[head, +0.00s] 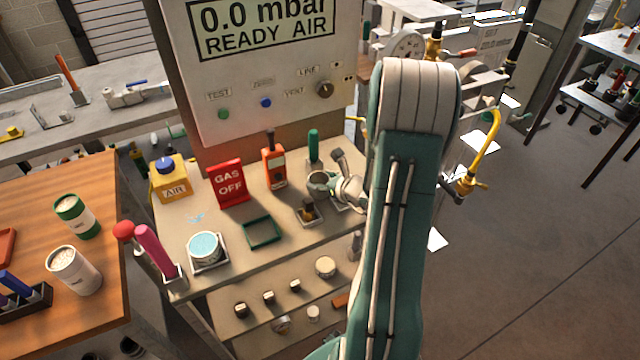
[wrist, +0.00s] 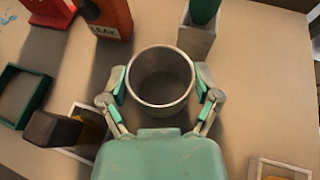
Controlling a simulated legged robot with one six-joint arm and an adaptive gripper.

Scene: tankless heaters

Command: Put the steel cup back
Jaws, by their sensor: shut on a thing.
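The steel cup (wrist: 161,102) is upright between the two fingers of my gripper (wrist: 160,84) in the wrist view. The green-padded fingers press on it from both sides, and its inside looks empty. In the head view the cup (head: 319,182) is over the back right of the bench top, with my gripper (head: 334,184) at its right side. I cannot tell whether its base touches the bench. An empty green square frame (head: 262,232) lies on the bench to the front left of the cup; part of it shows in the wrist view (wrist: 22,95).
An orange leak detector (head: 273,167) and a green-handled tool in a holder (head: 313,150) stand behind the cup. A dark-topped item in a tray (head: 308,212) sits close in front. A red GAS OFF sign (head: 226,183) and a blue-filled tub (head: 204,248) stand left.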

